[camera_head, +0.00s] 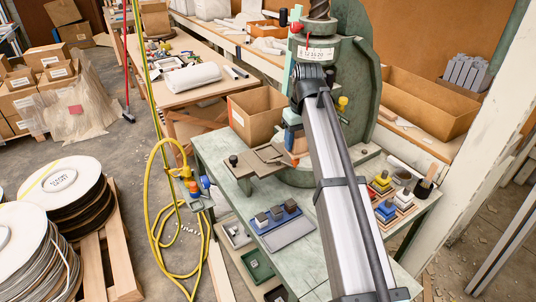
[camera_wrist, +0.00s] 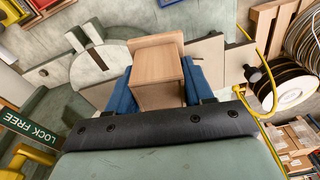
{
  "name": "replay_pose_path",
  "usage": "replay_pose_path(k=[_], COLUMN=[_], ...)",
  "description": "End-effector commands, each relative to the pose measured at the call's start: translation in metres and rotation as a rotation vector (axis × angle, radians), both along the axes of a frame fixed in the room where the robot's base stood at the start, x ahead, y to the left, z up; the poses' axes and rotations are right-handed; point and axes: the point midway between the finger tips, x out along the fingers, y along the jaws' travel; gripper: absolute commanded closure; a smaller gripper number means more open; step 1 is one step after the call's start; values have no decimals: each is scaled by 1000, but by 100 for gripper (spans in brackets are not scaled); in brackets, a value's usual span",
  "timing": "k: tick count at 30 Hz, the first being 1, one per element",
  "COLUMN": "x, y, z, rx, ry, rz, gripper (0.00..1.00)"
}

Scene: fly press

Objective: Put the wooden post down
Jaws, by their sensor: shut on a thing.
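My gripper (camera_wrist: 158,86) has blue fingers, one on each side of the wooden post (camera_wrist: 160,62), and is shut on it. The post is a light brown block with a wider slab at one end. In the head view my gripper (camera_head: 292,139) is by the green fly press (camera_head: 357,50), under its screw and above its base. Only a small tan part of the post (camera_head: 299,147) shows there; my arm hides much of it. I cannot tell whether the post touches the surface under it.
The green bench (camera_head: 216,160) carries a flat brown plate (camera_head: 260,160), a blue tray (camera_head: 275,221) with small blocks, and coloured blocks (camera_head: 385,210) at right. A cardboard box (camera_head: 253,118) stands behind. A yellow hose (camera_head: 152,215) hangs left of the bench.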

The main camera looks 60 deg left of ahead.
Motion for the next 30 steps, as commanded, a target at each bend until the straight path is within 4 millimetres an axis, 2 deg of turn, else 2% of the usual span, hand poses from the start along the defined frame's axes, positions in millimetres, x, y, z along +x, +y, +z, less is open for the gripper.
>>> replay_pose_path(k=[1,3,6,10,17,20,30], x=[-11,-24,-34,-33,-27,-27,-27], y=[25,50,82,112,127,125,125], z=[4,8,13,20,21,12,-37], rx=[0,2,5,11,25,27,26], ry=[0,0,-2,-4,-11,-13,-13], rz=[26,55,87,109,135,142,141], gripper=[81,81,81,81,81,81,81])
